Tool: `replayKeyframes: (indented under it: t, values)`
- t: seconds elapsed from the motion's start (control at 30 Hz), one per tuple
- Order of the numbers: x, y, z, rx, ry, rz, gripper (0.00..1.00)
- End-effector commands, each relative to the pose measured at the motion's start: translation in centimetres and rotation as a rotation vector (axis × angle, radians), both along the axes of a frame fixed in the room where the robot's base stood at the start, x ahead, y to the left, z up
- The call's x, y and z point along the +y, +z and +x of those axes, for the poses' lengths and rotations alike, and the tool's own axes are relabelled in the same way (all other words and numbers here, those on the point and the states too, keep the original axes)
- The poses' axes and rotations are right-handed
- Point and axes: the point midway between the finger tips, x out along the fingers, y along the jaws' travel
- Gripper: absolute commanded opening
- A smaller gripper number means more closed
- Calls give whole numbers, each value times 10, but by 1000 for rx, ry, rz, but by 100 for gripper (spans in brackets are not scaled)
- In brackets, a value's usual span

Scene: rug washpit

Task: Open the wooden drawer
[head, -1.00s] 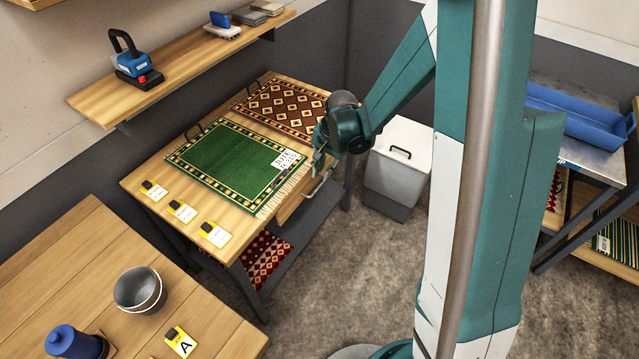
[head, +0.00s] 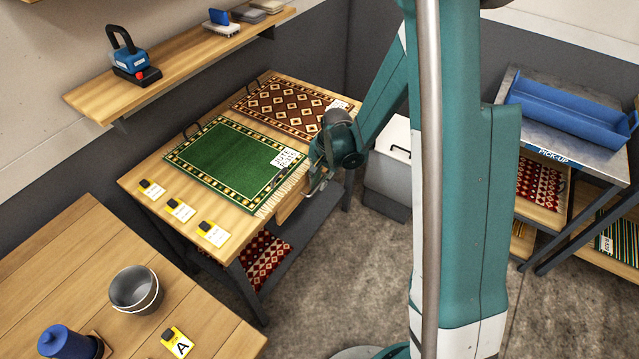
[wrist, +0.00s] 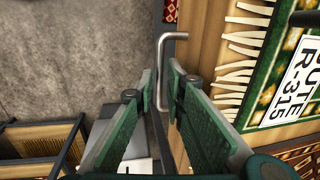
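The wooden drawer (head: 290,207) is under the top of the rug table, on its front side, and looks shut. Its metal bar handle (wrist: 161,65) shows in the wrist view, standing out from the wood. My gripper (wrist: 162,90) is at the handle, with one finger on each side of the bar. Gaps show between the bar and the fingers, so it looks open around the handle, not clamped. In the head view my gripper (head: 318,183) is at the table's front edge and hides most of the handle.
A green rug (head: 230,160) with a fringe and a tag lies on the tabletop above the drawer. A patterned rug (head: 285,108) lies behind it. A white bin (head: 388,165) stands right of the table. The floor (head: 340,270) in front is clear.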

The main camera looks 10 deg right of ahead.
Motion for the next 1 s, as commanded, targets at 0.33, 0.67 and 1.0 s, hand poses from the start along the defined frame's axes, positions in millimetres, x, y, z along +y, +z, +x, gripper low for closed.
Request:
replayKeyframes:
  t: [0.33,0.67,1.0]
  values:
    - [1,-4,1,0,0,0,13]
    - [0,-4,0,0,0,0,0]
    - [-12,-4,-12,0,-1,0,0]
